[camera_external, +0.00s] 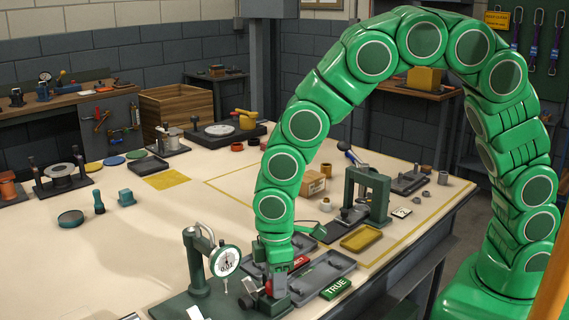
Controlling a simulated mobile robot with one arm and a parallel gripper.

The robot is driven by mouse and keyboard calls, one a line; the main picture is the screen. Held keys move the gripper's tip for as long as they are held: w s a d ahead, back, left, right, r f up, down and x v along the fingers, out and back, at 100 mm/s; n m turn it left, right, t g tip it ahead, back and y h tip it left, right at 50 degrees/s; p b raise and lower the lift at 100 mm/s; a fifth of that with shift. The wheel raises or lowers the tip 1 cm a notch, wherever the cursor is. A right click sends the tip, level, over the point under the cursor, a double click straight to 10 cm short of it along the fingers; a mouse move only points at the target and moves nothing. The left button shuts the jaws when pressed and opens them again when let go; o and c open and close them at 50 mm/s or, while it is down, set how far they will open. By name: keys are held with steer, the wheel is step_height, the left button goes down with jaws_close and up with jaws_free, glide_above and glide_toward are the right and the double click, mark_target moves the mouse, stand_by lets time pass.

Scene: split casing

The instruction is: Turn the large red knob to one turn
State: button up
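My gripper (277,280) points down at the front of the table, at the right side of a dark fixture base (200,303). A small red part (268,289) shows right at the fingertips; it may be the large red knob, but the fingers hide most of it. I cannot tell whether the fingers are closed on it or only around it. A dial gauge (227,262) with a white face hangs from a green stand (195,262) on the left part of the base. The knob's turn position cannot be read.
Grey trays (322,276) lie just right of my gripper, with a red label plate (299,261) and a green "TRUE" plate (336,289). A green press frame (367,195) and a yellow tray (361,238) stand farther right. The table's left middle is mostly clear.

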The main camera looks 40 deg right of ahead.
steer(key=shift+m, duration=1.6)
steer(key=o, duration=0.8)
steer(key=shift+r, duration=3.9)
